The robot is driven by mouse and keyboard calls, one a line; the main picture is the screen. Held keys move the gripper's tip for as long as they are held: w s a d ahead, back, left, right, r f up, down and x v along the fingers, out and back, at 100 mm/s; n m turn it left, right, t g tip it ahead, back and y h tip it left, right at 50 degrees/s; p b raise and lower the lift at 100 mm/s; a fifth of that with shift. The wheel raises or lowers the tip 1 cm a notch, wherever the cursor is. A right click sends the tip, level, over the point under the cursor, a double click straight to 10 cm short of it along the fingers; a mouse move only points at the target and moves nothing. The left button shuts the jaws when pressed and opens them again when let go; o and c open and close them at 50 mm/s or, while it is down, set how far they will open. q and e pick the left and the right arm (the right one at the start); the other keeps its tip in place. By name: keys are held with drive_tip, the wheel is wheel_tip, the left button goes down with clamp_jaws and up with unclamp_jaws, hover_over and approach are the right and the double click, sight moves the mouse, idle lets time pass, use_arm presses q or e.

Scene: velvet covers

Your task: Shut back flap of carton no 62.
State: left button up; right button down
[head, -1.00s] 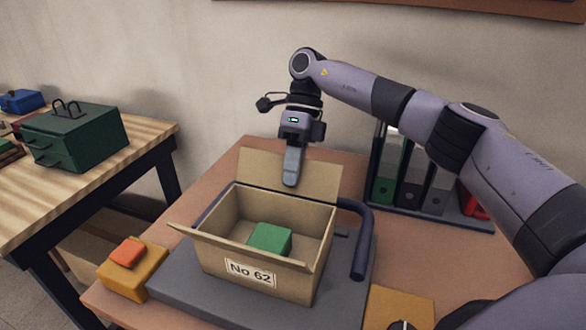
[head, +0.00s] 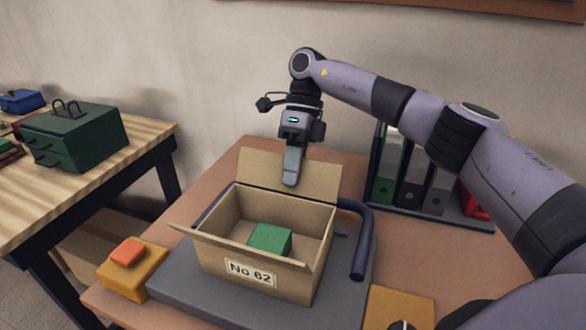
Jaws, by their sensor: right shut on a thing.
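Carton No 62 (head: 218,255) stands on a grey board on the brown table, with its label facing front. Its back flap (head: 260,172) stands up at the rear edge, leaning back. A green block (head: 270,239) lies inside the carton. My right gripper (head: 291,180) points down at the back flap and is shut on it near its middle. The fingers hide part of the flap, and I see only one side of them. The front flap (head: 238,246) is folded outward. My left gripper is not in view.
The grey board (head: 175,275) has a dark blue tube handle (head: 361,240) right of the carton. A yellow block with an orange top (head: 133,275) sits at left. Binders (head: 411,180) stand in a rack at the back right. A green drawer box (head: 75,138) is on the left table.

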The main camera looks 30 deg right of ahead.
drive_tip(key=shift+r, duration=0.15)
drive_tip(key=shift+s+a+r+t+h, duration=0.1)
drive_tip(key=shift+s+a+t+h, duration=0.1)
drive_tip(key=shift+t+h, duration=0.35)
drive_tip(key=shift+s+a+t+h, duration=0.2)
drive_tip(key=shift+a+t+h, duration=0.05)
drive_tip(key=shift+t+h, duration=0.25)
drive_tip(key=shift+s+a+r+t+h+b, duration=0.1)
drive_tip(key=shift+s+a+t+h+b, duration=0.15)
drive_tip(key=shift+t+h, duration=0.35)
drive_tip(key=shift+s+a+t+h+b, duration=0.1)
drive_tip(key=shift+a+t+h+b, duration=0.2)
drive_tip(key=shift+h, duration=0.35)
drive_tip(key=shift+s+t+h, duration=0.1)
drive_tip(key=shift+t+h, duration=0.15)
drive_tip(key=shift+h, duration=0.05)
drive_tip(key=shift+a+b, duration=0.1)
drive_tip(key=shift+b, duration=0.2)
drive_tip(key=c, duration=1.3)
unclamp_jaws()
